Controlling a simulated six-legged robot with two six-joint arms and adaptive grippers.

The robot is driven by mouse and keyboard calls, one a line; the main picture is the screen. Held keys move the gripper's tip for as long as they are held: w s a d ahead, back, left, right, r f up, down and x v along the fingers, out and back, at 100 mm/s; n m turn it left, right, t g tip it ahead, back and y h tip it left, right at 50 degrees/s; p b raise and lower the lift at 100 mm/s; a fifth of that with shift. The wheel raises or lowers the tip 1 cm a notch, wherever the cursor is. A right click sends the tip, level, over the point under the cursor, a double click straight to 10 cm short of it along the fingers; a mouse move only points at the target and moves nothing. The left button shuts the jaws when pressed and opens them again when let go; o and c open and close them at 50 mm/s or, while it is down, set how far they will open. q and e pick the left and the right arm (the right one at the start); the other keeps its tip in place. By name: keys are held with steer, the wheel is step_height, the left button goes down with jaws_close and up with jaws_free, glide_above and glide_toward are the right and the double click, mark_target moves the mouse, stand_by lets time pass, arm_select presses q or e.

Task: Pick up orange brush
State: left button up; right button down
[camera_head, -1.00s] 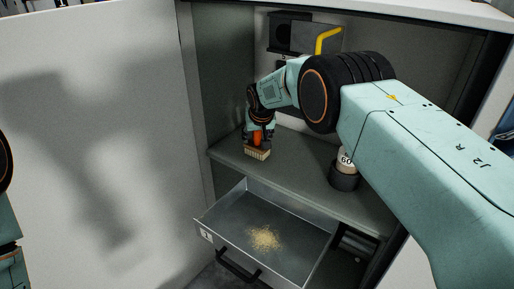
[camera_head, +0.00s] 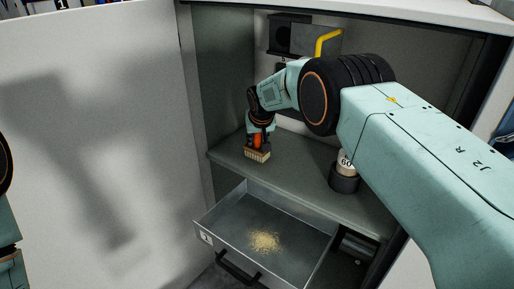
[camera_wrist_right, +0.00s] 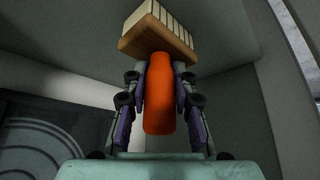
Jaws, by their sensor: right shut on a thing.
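The orange brush has an orange handle (camera_head: 257,141) and a tan block with pale bristles (camera_head: 257,156). It is at the left end of the cabinet shelf (camera_head: 300,172), bristles facing down and forward. My right gripper (camera_head: 258,138) is shut on the handle from above. In the right wrist view, the orange handle (camera_wrist_right: 159,95) lies between the two fingers (camera_wrist_right: 159,75), with the bristle block (camera_wrist_right: 158,30) beyond the fingertips. I cannot tell whether the bristles touch the shelf. My left gripper is not in view; only part of my left arm shows at the left edge.
An open metal drawer (camera_head: 213,224) below the shelf holds a small pile of tan bits (camera_head: 264,241). A dark round holder (camera_head: 343,183) with a pale piece marked 60 stands right on the shelf. A yellow bent handle (camera_head: 327,38) is on the back wall. A white panel fills the left.

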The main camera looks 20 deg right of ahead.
steer(key=shift+r, duration=0.15)
steer(key=shift+s+r+p, duration=0.2)
steer(key=shift+r+p, duration=0.2)
steer(key=shift+p, duration=0.2)
step_height(320, 180, up, 6)
steer(key=p, duration=0.2)
steer(key=shift+r+p, duration=0.2)
steer(key=shift+p, duration=0.1)
steer(key=s+d+b, duration=0.1)
steer(key=s+b, duration=0.4)
steer(key=s, duration=1.4)
steer(key=shift+s+d+f, duration=0.2)
steer(key=shift+s+d, duration=0.05)
steer(key=shift+s, duration=0.05)
steer(key=c, duration=1.7)
jaws_free()
steer(key=c, duration=0.4)
